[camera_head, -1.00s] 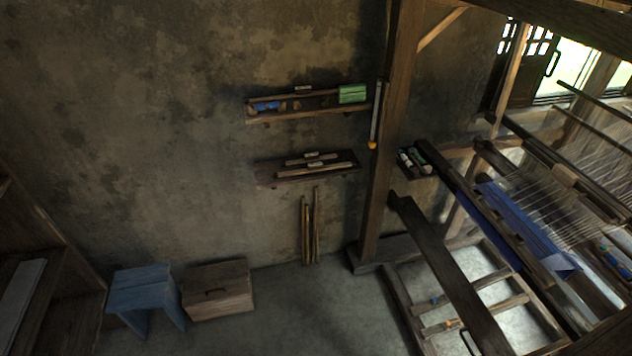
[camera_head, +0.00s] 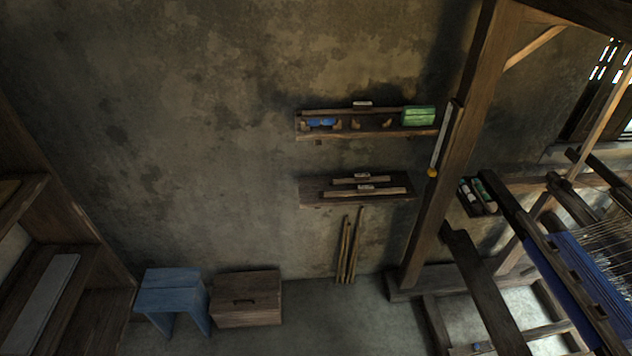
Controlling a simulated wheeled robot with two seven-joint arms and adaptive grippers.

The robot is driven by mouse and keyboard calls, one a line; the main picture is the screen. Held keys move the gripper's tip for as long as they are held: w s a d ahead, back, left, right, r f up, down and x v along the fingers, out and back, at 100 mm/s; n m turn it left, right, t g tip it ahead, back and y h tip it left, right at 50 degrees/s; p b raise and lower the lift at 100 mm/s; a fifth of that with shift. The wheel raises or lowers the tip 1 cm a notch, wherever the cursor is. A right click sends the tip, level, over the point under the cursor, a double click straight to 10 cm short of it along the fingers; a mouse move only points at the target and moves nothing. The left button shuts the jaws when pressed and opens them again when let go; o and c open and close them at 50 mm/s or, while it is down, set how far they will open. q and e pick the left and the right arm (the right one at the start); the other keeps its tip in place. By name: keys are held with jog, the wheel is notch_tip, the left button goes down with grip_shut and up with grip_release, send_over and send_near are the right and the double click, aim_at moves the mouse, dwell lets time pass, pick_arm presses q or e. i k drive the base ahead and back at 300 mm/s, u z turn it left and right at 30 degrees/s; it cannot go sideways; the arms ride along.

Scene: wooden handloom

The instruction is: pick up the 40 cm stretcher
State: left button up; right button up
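Two pale wooden bars lie on the lower wall shelf (camera_head: 312,198), each with a small light label. The rear bar (camera_head: 345,181) is shorter and the front bar (camera_head: 350,192) is longer. They look like stretchers, but the labels are too small to read, so I cannot tell which is the 40 cm one. Neither of my grippers is in view.
The upper shelf (camera_head: 370,134) holds a green block (camera_head: 418,116) and blue items. Sticks (camera_head: 348,250) lean on the wall below. A blue stool (camera_head: 172,290) and wooden chest (camera_head: 246,298) stand on the floor. The loom (camera_head: 478,130) fills the right. Open floor (camera_head: 330,320) lies between.

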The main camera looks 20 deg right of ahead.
aim_at(362, 190)
jog(key=u, duration=0.05)
jog(key=i, duration=1.35)
jog(key=z, duration=0.8)
